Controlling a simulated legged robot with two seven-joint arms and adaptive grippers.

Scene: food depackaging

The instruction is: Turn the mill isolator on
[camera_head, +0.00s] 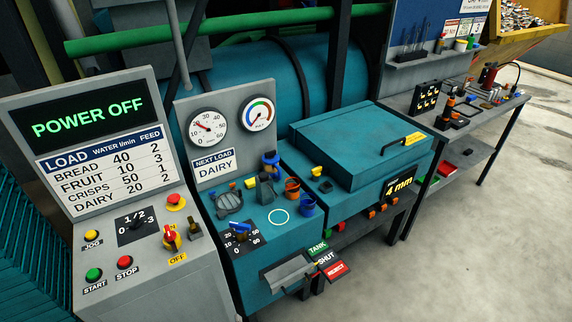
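The control panel (150,285) stands at the left with a screen (88,118) that reads POWER OFF in green. A red rotary handle on a yellow base (171,237), which looks like the isolator, sits at the panel's right side. A yellow OFF label (178,258) is just below it. A small dark object with a brownish-yellow body (194,229) is right beside the handle; I cannot tell whether it is attached. Neither of my grippers is in view, and nothing covers the handle.
The panel also has a selector dial (136,228), a green START button (94,274), a red STOP button (124,262) and a yellow-ringed red button (174,202). A teal machine (345,150) with gauges and small parts stands to the right. A workbench (480,112) is farther right; the front-right floor is clear.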

